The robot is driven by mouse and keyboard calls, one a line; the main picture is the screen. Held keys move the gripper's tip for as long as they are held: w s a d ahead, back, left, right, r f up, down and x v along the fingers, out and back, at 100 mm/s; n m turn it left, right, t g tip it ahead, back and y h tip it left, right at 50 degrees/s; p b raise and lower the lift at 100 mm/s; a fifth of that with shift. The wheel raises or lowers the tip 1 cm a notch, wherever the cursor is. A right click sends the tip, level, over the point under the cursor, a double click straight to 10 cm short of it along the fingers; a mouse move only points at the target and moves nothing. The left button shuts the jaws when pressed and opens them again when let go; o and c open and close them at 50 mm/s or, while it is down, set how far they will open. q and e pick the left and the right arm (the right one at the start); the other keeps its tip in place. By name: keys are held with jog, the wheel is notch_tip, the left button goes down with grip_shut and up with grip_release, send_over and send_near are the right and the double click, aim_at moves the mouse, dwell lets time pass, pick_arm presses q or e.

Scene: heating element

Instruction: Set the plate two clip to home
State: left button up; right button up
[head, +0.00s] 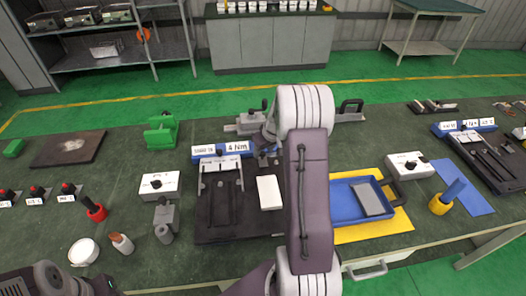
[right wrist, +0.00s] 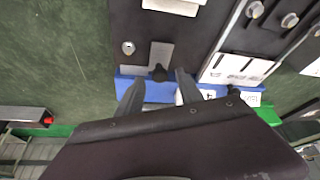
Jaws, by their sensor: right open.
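A dark plate fixture (head: 215,222) lies left of my right arm, with a blue block (head: 205,155) carrying white labels, one reading 4 Nm, along its back edge. The blue block also shows in the right wrist view (right wrist: 125,82). A small black knob-like part (right wrist: 160,72), perhaps the clip, sits on a grey strip at that block. My right gripper (right wrist: 157,80) is open, its fingers on either side of this part; contact cannot be told. In the head view my right arm hides much of this gripper. Part of my left arm shows at the lower left; its jaws are unclear.
A blue tray (head: 340,200) on a yellow mat (head: 400,222) lies right of my arm. A second dark fixture (head: 500,180) with a blue labelled block stands far right. A white switch box (head: 160,186) and a grey clamp (head: 166,222) stand left of the plate.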

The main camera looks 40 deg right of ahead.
jog(key=shift+w+f, duration=0.3)
jog(key=shift+f, duration=0.35)
grip_shut()
dwell(1.0)
